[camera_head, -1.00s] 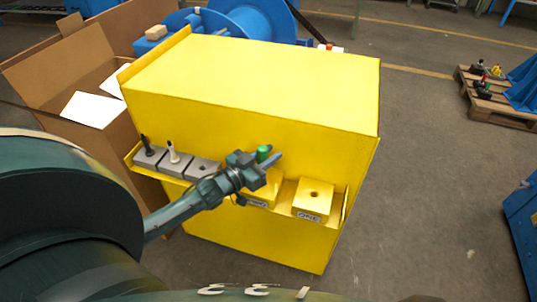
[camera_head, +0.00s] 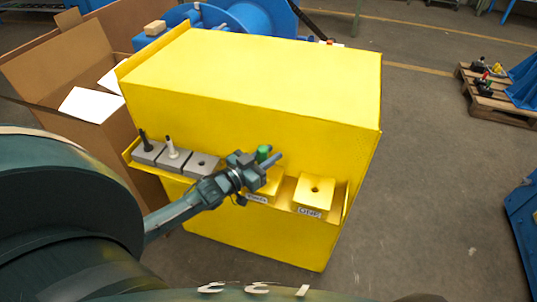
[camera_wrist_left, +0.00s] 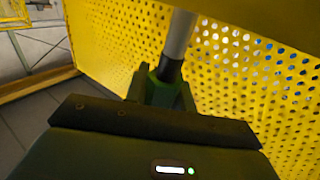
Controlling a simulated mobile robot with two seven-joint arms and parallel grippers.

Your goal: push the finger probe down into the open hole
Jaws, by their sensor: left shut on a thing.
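The left wrist view shows the probe's green collar between the jaws, with a black and grey shaft (camera_wrist_left: 179,40) running up to a yellow surface at the top edge. The shaft's tip is hidden, so I cannot tell how deep it sits. A second yellow block (camera_head: 326,193), to the right, has an open round hole on top. My right gripper is not in view.
Three grey blocks stand on the ledge to the left: one holds a black probe (camera_head: 144,140), one a white probe (camera_head: 171,146), and one has an empty hole (camera_head: 203,164). The yellow cabinet (camera_head: 260,75) rises behind the ledge. An open cardboard box (camera_head: 62,65) stands left.

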